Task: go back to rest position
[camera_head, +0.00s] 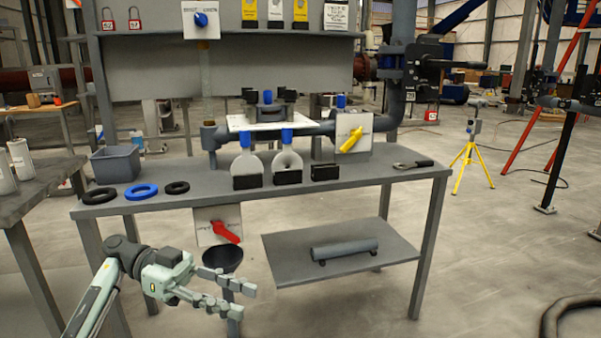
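My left gripper (238,296) is in front of the workbench (350,182), below the level of its top. Its fingers are spread apart with nothing between them, and they point to the right. It appears close to a dark funnel (222,258) under the bench; I cannot tell whether they touch. My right gripper is outside the view.
On the bench are a grey bin (115,163), a blue ring (141,191) between two black rings, blue-topped parts (288,166) and a wrench (412,164). A red-handled valve (224,231) hangs below. A lower shelf (340,262) holds a grey cylinder.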

